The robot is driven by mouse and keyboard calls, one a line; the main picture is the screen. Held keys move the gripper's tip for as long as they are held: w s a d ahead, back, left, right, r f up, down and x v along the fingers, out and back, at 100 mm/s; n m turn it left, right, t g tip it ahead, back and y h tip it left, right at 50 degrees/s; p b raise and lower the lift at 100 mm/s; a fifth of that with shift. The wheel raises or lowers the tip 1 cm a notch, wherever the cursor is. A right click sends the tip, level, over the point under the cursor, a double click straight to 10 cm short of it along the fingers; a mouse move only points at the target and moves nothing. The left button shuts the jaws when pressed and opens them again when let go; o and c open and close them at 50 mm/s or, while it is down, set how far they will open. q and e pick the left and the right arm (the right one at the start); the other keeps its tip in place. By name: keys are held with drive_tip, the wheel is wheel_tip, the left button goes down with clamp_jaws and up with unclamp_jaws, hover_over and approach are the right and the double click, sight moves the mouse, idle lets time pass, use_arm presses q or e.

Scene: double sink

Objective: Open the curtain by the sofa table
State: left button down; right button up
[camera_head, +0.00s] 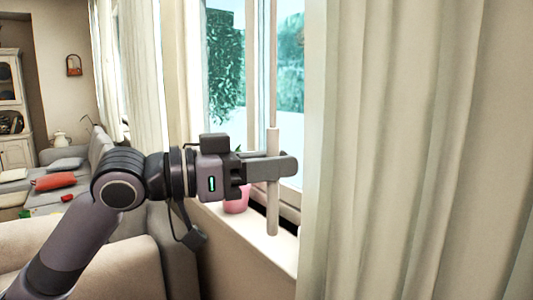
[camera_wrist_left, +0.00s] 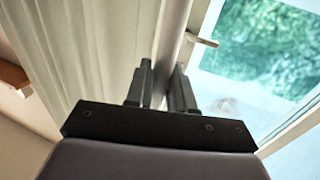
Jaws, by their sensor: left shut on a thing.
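A cream curtain (camera_head: 400,150) hangs in long folds over the right part of the head view. It also fills the upper left of the left wrist view (camera_wrist_left: 85,45). A pale, thin upright rod (camera_head: 273,211) hangs in front of the window, just left of the curtain edge. My left gripper (camera_head: 270,167) is shut around the rod's thicker lower part. In the left wrist view the rod (camera_wrist_left: 174,35) rises from between the two dark fingers (camera_wrist_left: 162,88). The rod's top is out of view. My right gripper is not in view.
The window (camera_head: 240,65) shows greenery behind the rod. A pink pot (camera_head: 236,200) stands on the pale sill (camera_head: 256,236), close below my left gripper. A sofa with cushions (camera_head: 55,181) stands at the left. A second curtain (camera_head: 140,70) hangs farther back.

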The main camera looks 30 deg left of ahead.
use_arm(q)
drive_tip(key=shift+s+d, duration=0.25)
drive_tip(key=shift+d, duration=0.35)
drive_tip(key=shift+s+d, duration=0.25)
drive_tip(key=shift+d, duration=0.35)
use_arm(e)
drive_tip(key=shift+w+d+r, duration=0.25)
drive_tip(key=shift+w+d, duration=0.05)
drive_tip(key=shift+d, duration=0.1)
use_arm(q)
drive_tip(key=c, duration=1.1)
unclamp_jaws()
drive_tip(key=shift+c, duration=0.2)
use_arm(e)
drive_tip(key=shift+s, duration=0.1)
